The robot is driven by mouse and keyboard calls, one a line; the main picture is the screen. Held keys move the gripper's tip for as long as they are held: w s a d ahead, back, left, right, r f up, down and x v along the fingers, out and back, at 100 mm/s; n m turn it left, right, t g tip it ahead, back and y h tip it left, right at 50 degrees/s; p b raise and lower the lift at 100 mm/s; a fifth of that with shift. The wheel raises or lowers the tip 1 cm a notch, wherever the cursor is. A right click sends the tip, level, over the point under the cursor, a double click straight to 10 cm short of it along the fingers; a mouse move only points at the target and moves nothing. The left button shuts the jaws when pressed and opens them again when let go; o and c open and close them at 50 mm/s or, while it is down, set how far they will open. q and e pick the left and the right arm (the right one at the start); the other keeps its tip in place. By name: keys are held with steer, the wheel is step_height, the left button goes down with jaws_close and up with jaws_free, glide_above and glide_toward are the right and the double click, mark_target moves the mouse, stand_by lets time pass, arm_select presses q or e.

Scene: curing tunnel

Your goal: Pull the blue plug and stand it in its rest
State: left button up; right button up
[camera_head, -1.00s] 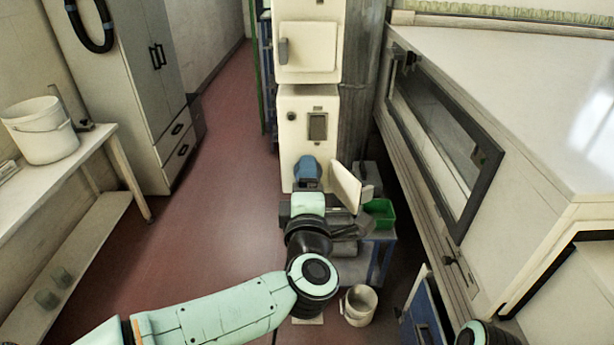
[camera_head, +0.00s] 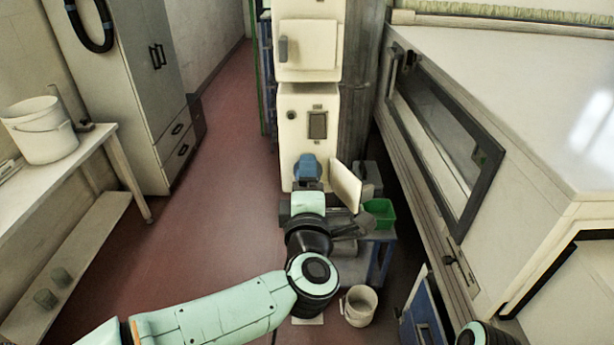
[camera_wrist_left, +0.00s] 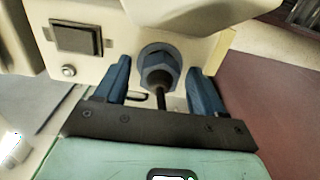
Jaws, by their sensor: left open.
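The blue plug (camera_wrist_left: 160,58) sits in the front of the cream cabinet, with a dark cable running from it toward my wrist. My left gripper (camera_wrist_left: 160,68) is open, with one blue finger on each side of the plug. Gaps show between the fingers and the plug, and I cannot see contact. In the head view my left gripper (camera_head: 307,170) is at the lower front of the cabinet, where its blue fingers and the plug are hard to tell apart. I cannot make out the plug's rest. My right gripper is out of view.
The cream cabinet (camera_head: 308,100) stands ahead. A pale open flap (camera_head: 346,185) is just right of my left gripper. A green bin (camera_head: 379,212) sits on a low blue-grey trolley (camera_head: 378,262); a white bucket (camera_head: 359,305) stands below. Red floor (camera_head: 205,230) is clear to the left.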

arm_select(q)
jaws_close()
steer(key=s+b, duration=0.2)
steer(key=s, duration=0.4)
stand_by(1.1)
steer(key=shift+s, duration=0.1)
